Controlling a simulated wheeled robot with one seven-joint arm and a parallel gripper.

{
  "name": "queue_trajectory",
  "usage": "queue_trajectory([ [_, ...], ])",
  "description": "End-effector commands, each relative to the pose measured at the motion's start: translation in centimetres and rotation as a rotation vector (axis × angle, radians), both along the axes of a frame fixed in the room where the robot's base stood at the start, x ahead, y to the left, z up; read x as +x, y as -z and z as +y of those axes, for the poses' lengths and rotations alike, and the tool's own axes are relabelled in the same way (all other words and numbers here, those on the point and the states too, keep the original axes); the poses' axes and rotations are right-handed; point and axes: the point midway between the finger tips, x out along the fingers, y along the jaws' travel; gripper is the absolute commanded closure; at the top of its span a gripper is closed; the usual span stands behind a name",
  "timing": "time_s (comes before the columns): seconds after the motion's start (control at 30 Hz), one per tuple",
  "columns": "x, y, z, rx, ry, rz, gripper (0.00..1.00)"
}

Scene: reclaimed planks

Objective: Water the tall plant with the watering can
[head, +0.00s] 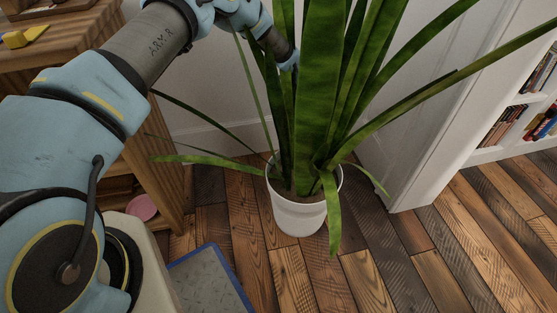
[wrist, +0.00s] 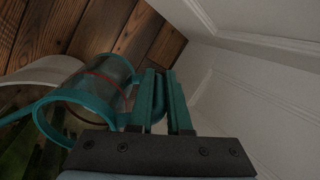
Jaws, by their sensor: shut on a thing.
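The tall plant (head: 322,90) has long green leaves and stands in a white pot (head: 298,214) on the floor. The watering can (wrist: 92,92) shows in the wrist view, with a clear body, teal rims and a red line around it. My gripper (wrist: 165,78) is shut on the can, at what looks like its handle. The can is beside the white pot's rim (wrist: 48,72), with green leaves (wrist: 35,155) below it in the picture. In the head view the leaves hide the can and my fingers; the end of my arm passes behind them. I cannot tell whether water is flowing.
A wooden shelf unit (head: 165,165) stands at left, with a pink bowl (head: 141,206) on a lower shelf. A blue-edged grey mat (head: 210,282) lies in front. White panelling (head: 415,150) and a bookcase (head: 520,110) are at right. The plank floor (head: 450,240) is clear at front right.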

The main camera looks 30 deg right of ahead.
Motion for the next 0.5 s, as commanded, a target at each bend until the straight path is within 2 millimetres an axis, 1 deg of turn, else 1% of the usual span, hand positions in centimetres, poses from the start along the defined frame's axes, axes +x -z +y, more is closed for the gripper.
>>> queue_trajectory([
  [0.5,0.34,-0.48,-0.6,-0.023,0.0,-0.009,1.0],
])
